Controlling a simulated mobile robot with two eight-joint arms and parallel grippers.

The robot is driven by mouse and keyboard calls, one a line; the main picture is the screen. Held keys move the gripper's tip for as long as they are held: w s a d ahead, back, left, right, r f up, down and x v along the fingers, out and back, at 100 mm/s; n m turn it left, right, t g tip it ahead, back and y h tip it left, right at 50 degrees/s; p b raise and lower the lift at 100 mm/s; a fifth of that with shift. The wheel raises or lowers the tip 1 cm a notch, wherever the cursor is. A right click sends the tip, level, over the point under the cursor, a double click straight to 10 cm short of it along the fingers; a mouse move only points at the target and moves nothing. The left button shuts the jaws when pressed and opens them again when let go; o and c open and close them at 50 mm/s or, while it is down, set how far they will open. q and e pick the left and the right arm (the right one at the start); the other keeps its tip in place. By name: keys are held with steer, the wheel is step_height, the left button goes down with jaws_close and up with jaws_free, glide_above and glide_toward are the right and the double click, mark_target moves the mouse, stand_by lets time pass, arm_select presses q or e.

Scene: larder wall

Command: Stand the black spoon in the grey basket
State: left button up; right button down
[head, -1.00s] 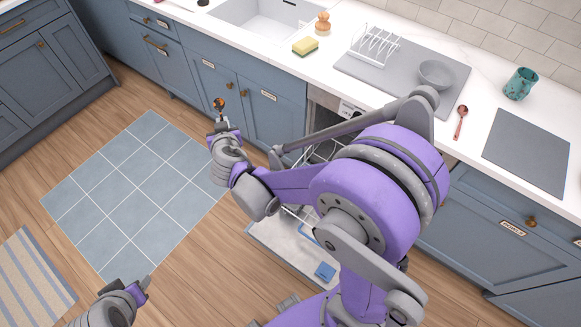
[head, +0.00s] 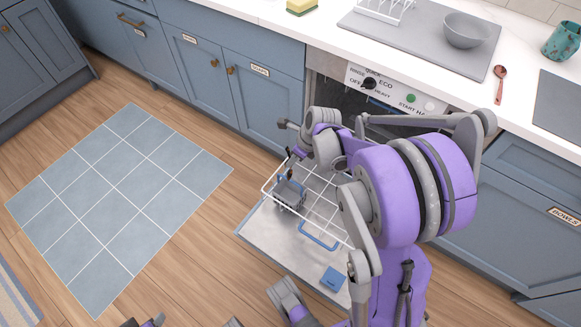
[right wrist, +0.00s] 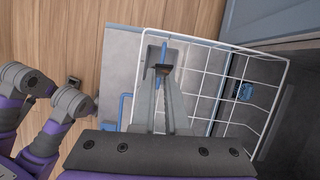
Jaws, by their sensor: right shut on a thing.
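The grey basket (head: 290,194) stands in the near left corner of the white wire rack, which is pulled out over the open dishwasher door. My right gripper (head: 296,155) is above the basket, shut on the black spoon (head: 290,174). The spoon's dark end shows just over the basket's rim; I cannot tell whether it is inside. In the right wrist view the fingertips (right wrist: 164,76) close on a dark piece of the spoon (right wrist: 163,69), in front of the basket (right wrist: 151,54). My left gripper (head: 152,322) barely shows at the bottom edge.
The wire rack (head: 325,190) has a blue handle (head: 318,238). A blue square (head: 334,278) lies on the open door (head: 275,245). The counter above holds a grey bowl (head: 466,30), a reddish spoon (head: 500,84) and a teal mug (head: 563,40).

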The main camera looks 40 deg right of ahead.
mark_target(293, 182)
steer(key=shift+m+t, duration=0.4)
steer(key=shift+m, duration=0.1)
step_height(293, 182, down, 5)
steer(key=b, duration=0.3)
steer(key=shift+w+d+f, duration=0.1)
step_height(293, 182, down, 5)
steer(key=b, duration=0.4)
steer(key=shift+r, duration=0.2)
steer(key=shift+f+b, duration=0.75)
steer(key=shift+f, duration=1.25)
arm_select(q)
step_height(293, 182, down, 9)
steer(key=w, duration=0.1)
steer(key=shift+w+f, duration=0.15)
steer(key=shift+w, duration=0.05)
arm_select(e)
steer(key=shift+f, duration=0.15)
